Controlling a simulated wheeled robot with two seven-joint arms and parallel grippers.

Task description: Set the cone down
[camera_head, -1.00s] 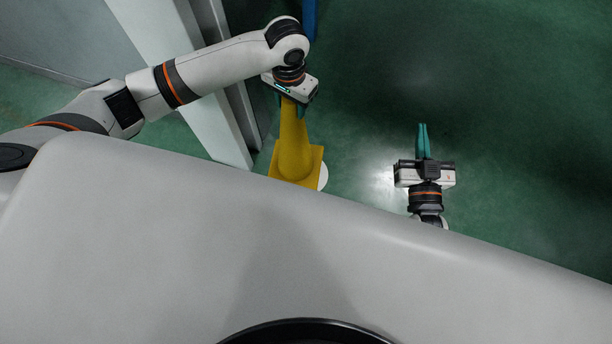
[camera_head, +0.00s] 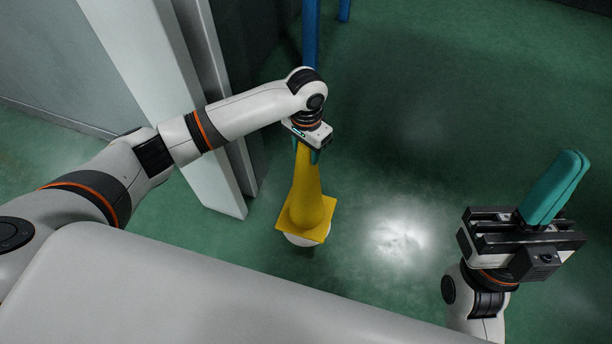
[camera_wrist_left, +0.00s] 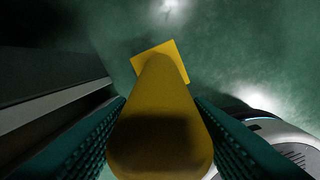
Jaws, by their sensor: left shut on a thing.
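My left gripper (camera_head: 306,148) is shut on the narrow upper part of a yellow cone (camera_head: 306,190) and holds it from above. The cone's square base points down toward the green floor. In the left wrist view the cone (camera_wrist_left: 160,110) lies between the two teal fingers, with its square base (camera_wrist_left: 165,55) beyond. I cannot tell whether the base touches the floor. My right gripper (camera_head: 568,165) is at the right of the head view, empty, its teal fingers together and away from the cone.
A round white thing (camera_head: 299,240) shows partly under the cone's base. Pale upright panels (camera_head: 165,110) stand left of the cone, close to my left arm. A blue post (camera_head: 311,40) rises behind the left gripper. The green floor (camera_head: 430,130) to the right is clear.

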